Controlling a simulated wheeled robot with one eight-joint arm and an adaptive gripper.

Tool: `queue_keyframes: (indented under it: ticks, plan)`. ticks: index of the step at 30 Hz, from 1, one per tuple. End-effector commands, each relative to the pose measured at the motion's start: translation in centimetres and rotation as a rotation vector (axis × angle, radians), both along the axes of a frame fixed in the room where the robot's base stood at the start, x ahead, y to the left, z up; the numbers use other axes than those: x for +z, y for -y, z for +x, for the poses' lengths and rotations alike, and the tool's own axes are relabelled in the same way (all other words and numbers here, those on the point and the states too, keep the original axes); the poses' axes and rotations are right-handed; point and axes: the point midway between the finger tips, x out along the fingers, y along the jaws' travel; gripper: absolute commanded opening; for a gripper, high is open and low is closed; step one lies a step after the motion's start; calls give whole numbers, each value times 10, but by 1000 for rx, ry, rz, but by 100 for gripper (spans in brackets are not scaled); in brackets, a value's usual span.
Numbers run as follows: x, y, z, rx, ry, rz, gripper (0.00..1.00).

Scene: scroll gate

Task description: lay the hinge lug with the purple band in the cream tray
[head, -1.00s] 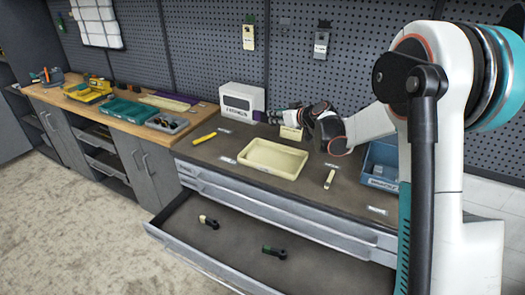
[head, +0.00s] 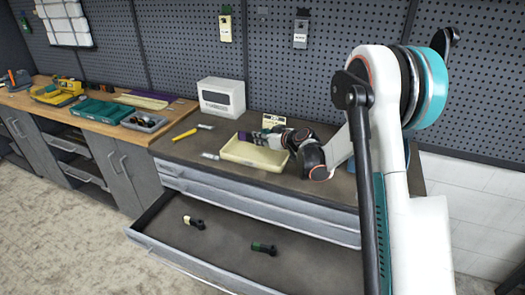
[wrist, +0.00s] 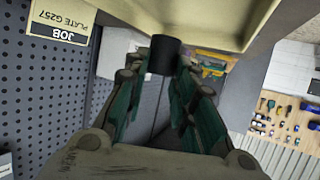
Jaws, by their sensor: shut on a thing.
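The cream tray (head: 228,153) lies on the dark top of the drawer cabinet. My gripper (head: 256,137) is low at the tray's back edge, pointing left. It is shut on a dark lug, whose purple band (head: 242,135) shows just past the fingertips in the head view. In the wrist view the lug's dark round end (wrist: 163,55) stands between the teal fingers; its band is not clear there. A cream edge spans the top of that view. I cannot tell whether the lug touches the tray.
The open drawer below holds a lug with a cream band (head: 188,220) and one with a green band (head: 263,247). A cream job plate (head: 272,120) stands behind the tray. A white box (head: 221,97) and a yellow marker (head: 184,135) are to the left.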

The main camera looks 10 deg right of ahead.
Motion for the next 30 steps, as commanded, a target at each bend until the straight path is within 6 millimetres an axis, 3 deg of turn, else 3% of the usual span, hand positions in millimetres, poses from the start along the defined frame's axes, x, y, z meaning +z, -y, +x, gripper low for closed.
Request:
queue_keyframes:
  ticks: [6, 15, 26, 27, 29, 30]
  plan:
    - [-12, 0, 0, 0, 1, 1, 0]
    - [-48, 0, 0, 0, 1, 1, 0]
    - [-51, 0, 0, 0, 1, 1, 0]
    - [-51, 0, 0, 0, 0, 0, 31]
    - [-50, 0, 0, 0, 0, 0, 44]
    - [-50, 0, 0, 0, 0, 0, 44]
